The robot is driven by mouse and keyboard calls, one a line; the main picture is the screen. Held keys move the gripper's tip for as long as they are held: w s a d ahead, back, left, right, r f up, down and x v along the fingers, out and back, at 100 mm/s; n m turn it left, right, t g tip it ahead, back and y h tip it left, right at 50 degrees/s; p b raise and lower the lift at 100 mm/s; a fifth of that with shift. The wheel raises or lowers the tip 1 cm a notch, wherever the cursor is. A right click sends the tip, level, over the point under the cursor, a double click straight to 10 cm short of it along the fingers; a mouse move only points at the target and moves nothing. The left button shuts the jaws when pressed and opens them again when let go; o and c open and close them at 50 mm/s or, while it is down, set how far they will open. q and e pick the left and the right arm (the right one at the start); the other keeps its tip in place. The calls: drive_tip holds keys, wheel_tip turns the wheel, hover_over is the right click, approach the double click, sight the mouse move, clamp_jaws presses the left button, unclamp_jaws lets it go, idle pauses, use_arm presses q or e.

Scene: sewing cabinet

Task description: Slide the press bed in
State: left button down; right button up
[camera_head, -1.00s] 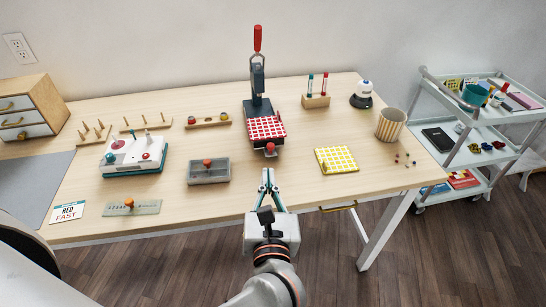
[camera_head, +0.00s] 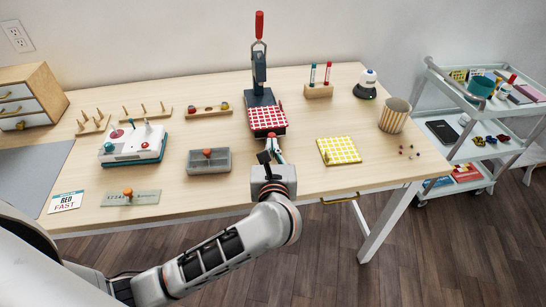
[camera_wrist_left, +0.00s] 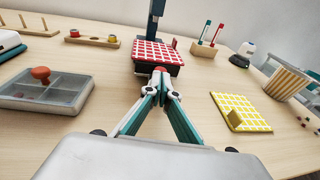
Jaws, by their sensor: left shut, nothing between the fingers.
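The press (camera_head: 259,72) stands at the back middle of the table, its red-handled lever (camera_head: 259,26) pointing up. Its bed, in front of the column, carries a red and white checked cloth (camera_head: 267,118); the cloth also shows in the left wrist view (camera_wrist_left: 158,52). My left gripper (camera_head: 273,140) is shut and empty, its fingertips at the bed's front edge. In the left wrist view the closed fingertips (camera_wrist_left: 160,80) overlap the front of the bed and hide the knob there. I cannot tell whether they touch it. My right gripper is not in view.
A grey compartment tray (camera_head: 209,165) lies left of my gripper, and a yellow checked cloth (camera_head: 338,150) lies to its right. A rack with tubes (camera_head: 318,91) and a striped cup (camera_head: 394,115) stand farther right. Bare table lies between them.

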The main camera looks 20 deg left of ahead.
sight(266, 121)
use_arm(q)
drive_tip(key=shift+w+a+f, duration=0.1)
drive_tip(key=shift+w+a, duration=0.15)
drive_tip(key=shift+w, duration=0.35)
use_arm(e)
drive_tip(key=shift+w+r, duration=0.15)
use_arm(q)
drive_tip(key=x, duration=0.1)
drive_tip(key=b+x, duration=0.1)
drive_tip(key=x, duration=0.1)
drive_tip(key=shift+w+a, duration=0.1)
drive_tip(key=shift+a, duration=0.3)
drive_tip(key=x, duration=0.1)
drive_tip(key=b+x, duration=0.1)
drive_tip(key=x, duration=0.3)
drive_tip(key=shift+a+r+b, duration=0.3)
drive_tip(key=shift+a+r, duration=0.05)
drive_tip(key=shift+r, duration=0.1)
drive_tip(key=shift+w+a+r, duration=0.15)
drive_tip(key=shift+r, duration=0.25)
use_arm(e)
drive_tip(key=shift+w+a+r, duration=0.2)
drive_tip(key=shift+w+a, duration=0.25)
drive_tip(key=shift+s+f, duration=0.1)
